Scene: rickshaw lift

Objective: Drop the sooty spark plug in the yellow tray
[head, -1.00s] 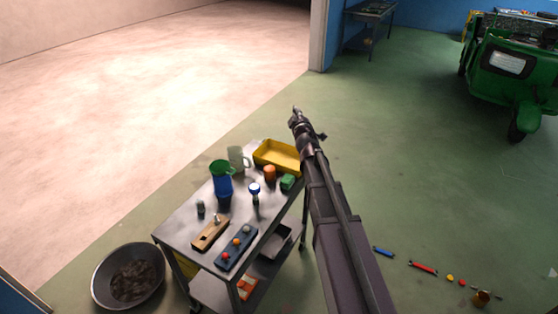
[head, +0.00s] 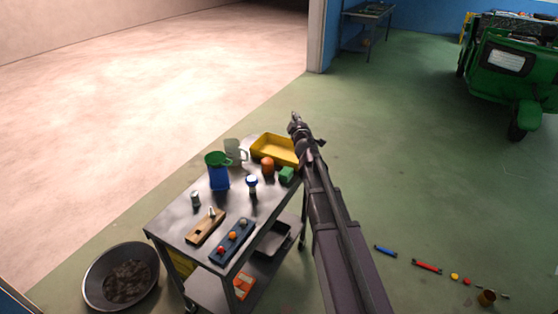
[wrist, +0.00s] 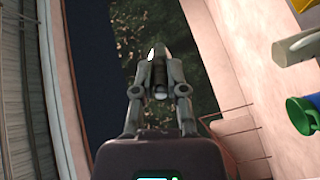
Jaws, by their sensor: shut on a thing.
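My gripper (head: 294,118) is raised above and just beyond the right end of the yellow tray (head: 262,156) in the head view. In the wrist view my gripper (wrist: 158,58) is shut on a small thin spark plug (wrist: 151,55) with a pale tip. Most of the plug is hidden by the fingers, and its soot cannot be made out. The yellow tray stands at the far end of the metal trolley, and its visible inside looks empty. In the wrist view a yellow edge shows at the top right corner.
On the trolley (head: 178,215) are a pale mug (head: 234,150), a blue can with a green funnel (head: 217,172), an orange object (head: 268,168), a green block (head: 286,174), a wooden block (head: 206,227) and a blue rack (head: 232,242). A metal pan (head: 92,290) stands at lower left.

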